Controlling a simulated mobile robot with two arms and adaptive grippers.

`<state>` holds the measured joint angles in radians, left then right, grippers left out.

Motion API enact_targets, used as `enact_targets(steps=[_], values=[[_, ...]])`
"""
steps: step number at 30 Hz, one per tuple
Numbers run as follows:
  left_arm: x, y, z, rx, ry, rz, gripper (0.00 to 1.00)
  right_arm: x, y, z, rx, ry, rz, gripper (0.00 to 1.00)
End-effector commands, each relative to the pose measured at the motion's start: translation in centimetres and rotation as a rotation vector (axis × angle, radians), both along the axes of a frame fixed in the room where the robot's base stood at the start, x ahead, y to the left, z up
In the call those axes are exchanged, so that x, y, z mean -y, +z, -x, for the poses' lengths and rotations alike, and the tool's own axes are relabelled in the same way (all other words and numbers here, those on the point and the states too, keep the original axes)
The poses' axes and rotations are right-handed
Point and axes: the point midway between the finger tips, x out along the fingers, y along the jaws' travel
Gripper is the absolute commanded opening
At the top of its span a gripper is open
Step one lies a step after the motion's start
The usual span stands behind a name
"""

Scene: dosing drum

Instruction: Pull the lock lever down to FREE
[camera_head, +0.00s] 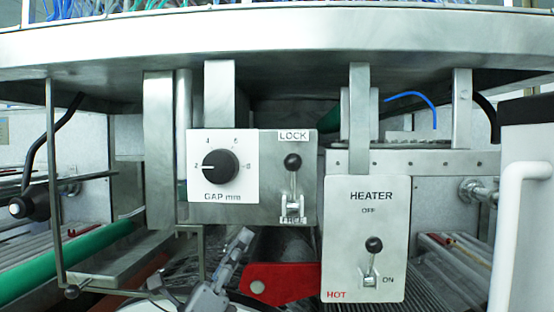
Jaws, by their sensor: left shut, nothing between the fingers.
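The lock lever (292,163) has a black ball knob on a thin metal stem. It stands upright, with the knob just under the LOCK label (293,136). Its pivot sits low on the steel panel, over the FREE label (292,220), which is partly covered. My left gripper (242,238) is shut and empty. It shows below the gap dial plate, lower and to the left of the lever, and appears apart from it. My right gripper is not in view.
A gap dial (221,166) is left of the lever. A heater panel (365,240) with a similar black-knobbed switch (372,258) is to the right. A red bar (285,278) lies below the lever. A white handle (508,235) is at far right. Space directly before the lever looks clear.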

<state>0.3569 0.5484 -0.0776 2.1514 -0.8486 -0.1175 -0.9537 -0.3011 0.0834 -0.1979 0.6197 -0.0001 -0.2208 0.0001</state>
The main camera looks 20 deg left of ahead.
Motion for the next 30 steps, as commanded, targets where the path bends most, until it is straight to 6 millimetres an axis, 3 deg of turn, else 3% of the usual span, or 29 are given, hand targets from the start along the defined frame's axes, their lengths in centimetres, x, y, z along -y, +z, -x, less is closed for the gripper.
enact_targets(steps=[1, 4, 8, 13, 19, 30], values=[[1.3, 3.9, 1.0, 0.150, 0.062, -0.223, 0.00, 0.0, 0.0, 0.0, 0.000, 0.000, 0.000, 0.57], [3.8, 8.4, 2.7, 0.419, 0.223, -0.680, 0.00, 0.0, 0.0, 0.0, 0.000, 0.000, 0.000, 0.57], [4.3, 11.2, 3.3, 0.675, 0.458, -1.215, 0.00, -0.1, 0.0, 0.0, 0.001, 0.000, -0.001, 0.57], [1.1, 13.0, 2.9, 0.818, 0.682, -1.710, 0.00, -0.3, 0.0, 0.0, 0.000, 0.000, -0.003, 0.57], [-1.7, 13.7, 2.7, 0.845, 0.774, -1.949, 0.00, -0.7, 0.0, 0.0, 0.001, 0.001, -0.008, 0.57], [-1.7, 13.7, 2.6, 0.847, 0.773, -1.962, 0.00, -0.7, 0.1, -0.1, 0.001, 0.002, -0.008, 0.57]])
